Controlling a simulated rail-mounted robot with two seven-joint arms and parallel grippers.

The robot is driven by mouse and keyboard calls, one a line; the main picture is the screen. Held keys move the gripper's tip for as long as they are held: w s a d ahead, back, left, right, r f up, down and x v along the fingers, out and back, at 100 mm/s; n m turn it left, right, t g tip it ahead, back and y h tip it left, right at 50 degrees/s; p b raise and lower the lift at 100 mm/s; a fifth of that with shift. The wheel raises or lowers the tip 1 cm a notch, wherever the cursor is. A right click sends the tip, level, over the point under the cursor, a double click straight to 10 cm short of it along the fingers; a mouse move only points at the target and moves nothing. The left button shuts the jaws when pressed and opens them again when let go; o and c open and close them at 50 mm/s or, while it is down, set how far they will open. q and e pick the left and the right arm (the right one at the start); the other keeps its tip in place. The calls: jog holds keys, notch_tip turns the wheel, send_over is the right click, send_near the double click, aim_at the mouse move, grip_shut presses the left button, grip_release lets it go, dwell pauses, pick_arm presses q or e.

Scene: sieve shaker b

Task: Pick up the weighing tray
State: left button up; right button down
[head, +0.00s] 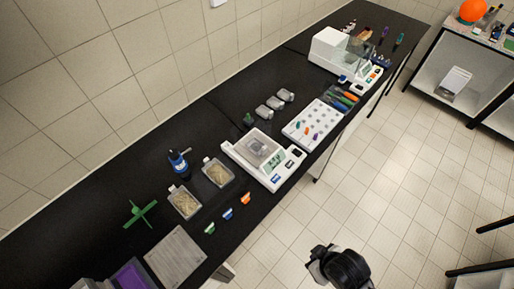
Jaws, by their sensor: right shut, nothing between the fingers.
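A square, see-through greyish tray (258,147) sits on top of the white balance (285,177) in the middle of the black bench. It looks like the weighing tray, but it is too small to be sure. My right gripper (319,265) is at the bottom of the head view, over the tiled floor in front of the bench. It is shut and empty, well apart from the balance and the tray. My left gripper is not in view.
Two clear containers of tan grains (185,202) (217,172) and a dark blue bottle (179,163) stand left of the balance. Small coloured clips (228,214) lie near the front edge. A white rack (312,125) and an enclosed balance (340,50) stand farther right.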

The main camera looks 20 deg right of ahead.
dwell(0.4)
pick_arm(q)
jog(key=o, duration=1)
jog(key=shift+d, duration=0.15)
